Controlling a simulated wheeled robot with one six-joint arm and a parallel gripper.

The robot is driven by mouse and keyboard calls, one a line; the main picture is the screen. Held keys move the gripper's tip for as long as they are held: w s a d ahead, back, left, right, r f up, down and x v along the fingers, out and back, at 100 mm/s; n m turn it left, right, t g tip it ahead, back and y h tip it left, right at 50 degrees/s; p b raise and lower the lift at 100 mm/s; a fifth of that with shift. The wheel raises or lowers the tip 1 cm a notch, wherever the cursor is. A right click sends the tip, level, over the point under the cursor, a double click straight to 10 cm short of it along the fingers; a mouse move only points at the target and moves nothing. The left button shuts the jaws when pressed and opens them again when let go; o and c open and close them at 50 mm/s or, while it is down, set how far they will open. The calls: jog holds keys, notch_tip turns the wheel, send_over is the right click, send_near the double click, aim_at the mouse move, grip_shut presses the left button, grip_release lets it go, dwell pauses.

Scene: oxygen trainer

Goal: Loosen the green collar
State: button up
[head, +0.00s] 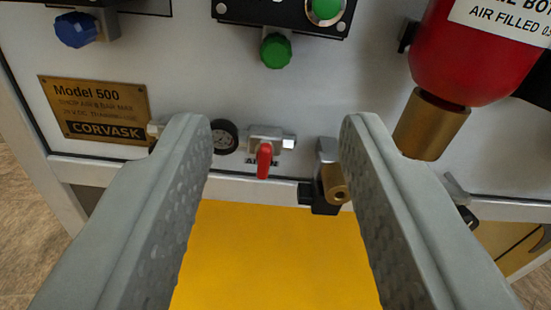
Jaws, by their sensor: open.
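A green collar (276,51) sits on the white panel at the top middle, just below a black plate. It is a small ribbed knob shape. My gripper (278,130) is open and empty. Its two grey fingers reach up from the bottom of the head view, with the green collar above and beyond the gap between their tips. Nothing lies between the finger pads, and the collar is not between them.
A blue knob (76,29) is at upper left, a red bottle (465,60) with a brass neck at upper right. A red-handled valve (264,158), a gauge (224,136) and a brass fitting (334,183) sit low on the panel. A yellow surface (275,255) lies below.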

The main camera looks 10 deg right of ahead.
jog(key=s, duration=0.7)
send_near(275, 55)
jog(key=w, duration=0.8)
dwell(0.5)
grip_shut()
